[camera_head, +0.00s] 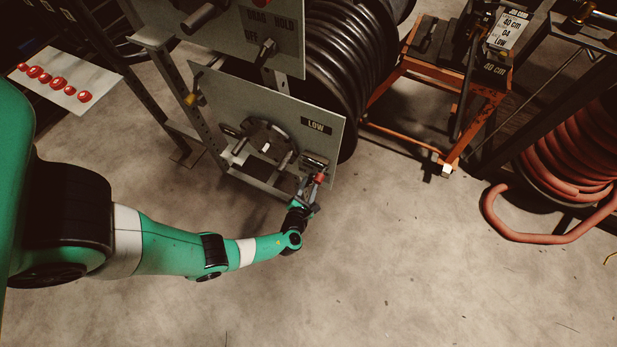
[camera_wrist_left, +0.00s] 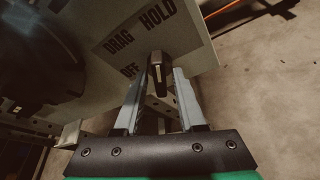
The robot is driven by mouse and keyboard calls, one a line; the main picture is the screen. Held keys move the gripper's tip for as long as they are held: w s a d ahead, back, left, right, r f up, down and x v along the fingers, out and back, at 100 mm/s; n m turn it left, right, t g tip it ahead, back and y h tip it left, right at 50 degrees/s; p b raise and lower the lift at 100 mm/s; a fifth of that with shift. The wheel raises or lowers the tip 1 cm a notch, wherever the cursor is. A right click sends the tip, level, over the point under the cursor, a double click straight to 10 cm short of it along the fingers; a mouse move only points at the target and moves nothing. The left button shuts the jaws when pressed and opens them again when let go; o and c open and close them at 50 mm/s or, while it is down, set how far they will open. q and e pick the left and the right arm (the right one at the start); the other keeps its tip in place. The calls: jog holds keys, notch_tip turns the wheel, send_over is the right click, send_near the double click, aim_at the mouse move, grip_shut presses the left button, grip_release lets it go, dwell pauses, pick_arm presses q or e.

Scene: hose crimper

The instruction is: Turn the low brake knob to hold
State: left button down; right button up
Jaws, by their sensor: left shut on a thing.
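The low panel (camera_head: 225,95) carries a LOW label and stands below the upper panel. My left gripper (camera_head: 310,188) is at the low panel's lower right corner. In the left wrist view, the dark low brake knob (camera_wrist_left: 157,72) sits between the two fingers of my left gripper (camera_wrist_left: 157,84), which is shut on it. A light stripe on the knob runs roughly up the picture. The words OFF, DRAG and HOLD (camera_wrist_left: 157,14) are printed beyond it. The exact setting is hard to tell. My right gripper is not in view.
The upper panel (camera_head: 240,20) has its own OFF, DRAG, HOLD markings and knob. A black hose reel (camera_head: 335,60) stands behind the panels. An orange stand (camera_head: 390,85) and red hose (camera_head: 565,155) are to the right. The floor in front is clear.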

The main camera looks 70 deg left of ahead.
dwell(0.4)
pick_arm(q)
jog(key=c, duration=0.8)
grip_release()
